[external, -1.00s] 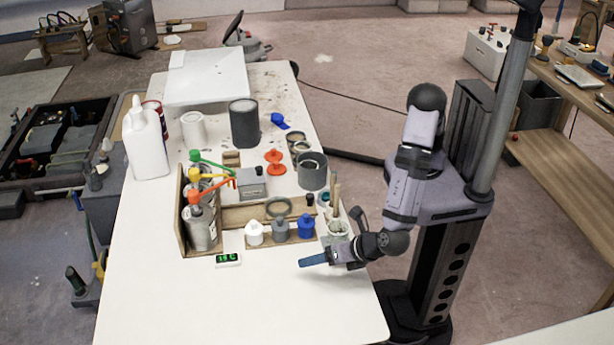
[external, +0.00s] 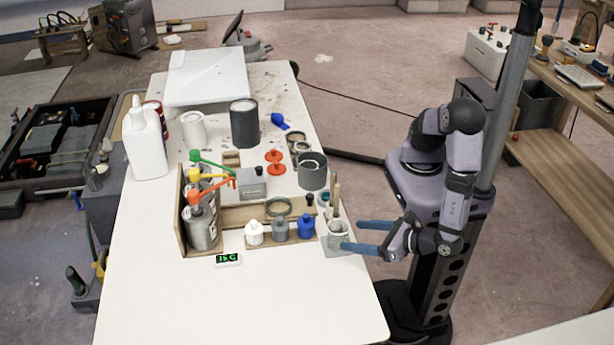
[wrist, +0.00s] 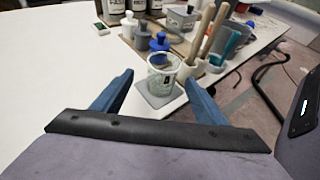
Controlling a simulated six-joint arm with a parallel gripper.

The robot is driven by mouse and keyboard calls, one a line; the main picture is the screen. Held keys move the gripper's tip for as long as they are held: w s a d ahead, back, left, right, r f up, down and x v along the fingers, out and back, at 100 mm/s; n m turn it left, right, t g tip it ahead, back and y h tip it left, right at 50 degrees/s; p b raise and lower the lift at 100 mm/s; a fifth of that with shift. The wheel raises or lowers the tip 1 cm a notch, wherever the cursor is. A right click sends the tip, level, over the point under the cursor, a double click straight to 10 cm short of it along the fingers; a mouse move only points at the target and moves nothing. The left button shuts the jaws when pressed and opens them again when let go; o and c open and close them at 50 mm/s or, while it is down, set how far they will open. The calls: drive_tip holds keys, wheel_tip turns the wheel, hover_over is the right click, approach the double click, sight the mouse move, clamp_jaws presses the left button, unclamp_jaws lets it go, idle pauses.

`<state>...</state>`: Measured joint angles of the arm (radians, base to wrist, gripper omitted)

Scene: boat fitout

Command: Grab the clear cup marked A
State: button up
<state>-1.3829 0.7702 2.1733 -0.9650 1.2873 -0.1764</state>
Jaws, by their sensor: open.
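A clear cup (external: 338,236) stands upright on a small grey pad (external: 336,252) near the table's right edge. It also shows in the wrist view (wrist: 162,74), centred ahead of my gripper; I cannot read a letter on it. My gripper (external: 351,235) is open and empty, coming in from the right at the table's edge. In the wrist view its two blue fingers (wrist: 160,79) lie left and right of the cup's line, with the cup at or just beyond the tips. I cannot tell whether either finger touches it.
A holder with brushes (wrist: 206,52) stands close behind the cup. A blue bottle (external: 306,226), a grey bottle (external: 280,229) and a white bottle (external: 254,233) stand left of it. The front of the white table (external: 240,310) is clear.

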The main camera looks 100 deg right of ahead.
sight(338, 236)
drive_tip(key=shift+d+p+x, duration=0.25)
drive_tip(key=shift+p+x, duration=0.25)
drive_tip(key=shift+x, duration=1.55)
drive_tip(key=shift+w+d+f, duration=0.15)
drive_tip(key=shift+w+d, duration=0.15)
drive_tip(key=shift+d, duration=0.05)
drive_tip(key=c, duration=1.1)
